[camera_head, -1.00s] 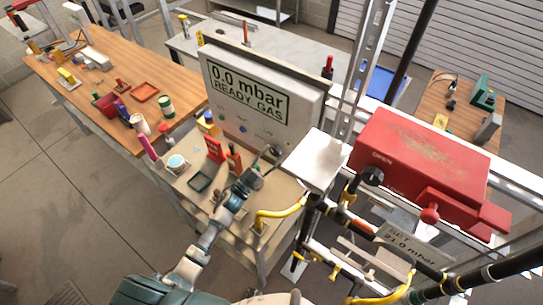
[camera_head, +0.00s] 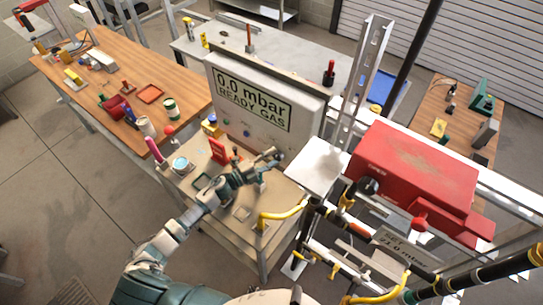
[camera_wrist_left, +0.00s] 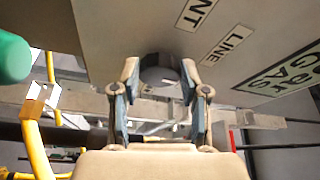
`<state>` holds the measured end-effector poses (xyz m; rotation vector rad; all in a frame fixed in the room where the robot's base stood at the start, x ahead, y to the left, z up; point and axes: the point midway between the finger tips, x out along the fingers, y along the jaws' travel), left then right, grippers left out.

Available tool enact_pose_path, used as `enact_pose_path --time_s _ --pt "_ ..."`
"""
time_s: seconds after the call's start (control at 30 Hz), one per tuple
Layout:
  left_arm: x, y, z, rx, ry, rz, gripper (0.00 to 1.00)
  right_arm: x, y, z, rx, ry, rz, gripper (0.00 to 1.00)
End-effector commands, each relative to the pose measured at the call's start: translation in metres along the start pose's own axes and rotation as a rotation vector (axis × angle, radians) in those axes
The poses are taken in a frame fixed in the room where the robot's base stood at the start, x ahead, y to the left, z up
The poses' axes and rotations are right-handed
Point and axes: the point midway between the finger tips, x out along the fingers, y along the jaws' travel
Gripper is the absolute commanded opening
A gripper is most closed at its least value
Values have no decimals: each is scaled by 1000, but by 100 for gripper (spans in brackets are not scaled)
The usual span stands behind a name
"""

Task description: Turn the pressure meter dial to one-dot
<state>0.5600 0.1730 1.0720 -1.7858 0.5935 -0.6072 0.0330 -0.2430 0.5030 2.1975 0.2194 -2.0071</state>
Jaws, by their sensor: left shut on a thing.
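The pressure meter (camera_head: 222,112) is a large pale box whose screen reads "0.0 mbar READY GAS". Its dial is a round grey knob (camera_wrist_left: 159,66) in the left wrist view, beside labels reading "LINE" and partly "NT". My left gripper (camera_head: 273,160) is at the lower right of the meter's front and mostly covers the dial in the head view. In the left wrist view, my left gripper (camera_wrist_left: 160,82) has one finger on each side of the dial and is shut on it. The dial's pointer and the one-dot mark cannot be made out. My right gripper is not in view.
A red box (camera_head: 415,168) stands to the right, with yellow and black pipes below it. A yellow pipe (camera_head: 282,215) bends close to my left wrist. Small items, including a red one (camera_head: 218,151), stand on the cart under the meter.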

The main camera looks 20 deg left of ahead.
Motion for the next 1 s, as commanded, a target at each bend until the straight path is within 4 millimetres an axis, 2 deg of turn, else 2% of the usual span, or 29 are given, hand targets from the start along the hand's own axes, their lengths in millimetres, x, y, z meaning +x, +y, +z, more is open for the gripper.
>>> enact_pose_path --time_s 0.1,0.4,0.97,1.0 --pt "0 -4 0 73 -2 30 10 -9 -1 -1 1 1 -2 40" --pt "0 -3 0 188 -2 78 10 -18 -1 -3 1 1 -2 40" --pt "0 0 0 215 -3 93 10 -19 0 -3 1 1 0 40" --pt "0 0 0 215 -3 93 47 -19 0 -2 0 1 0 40"
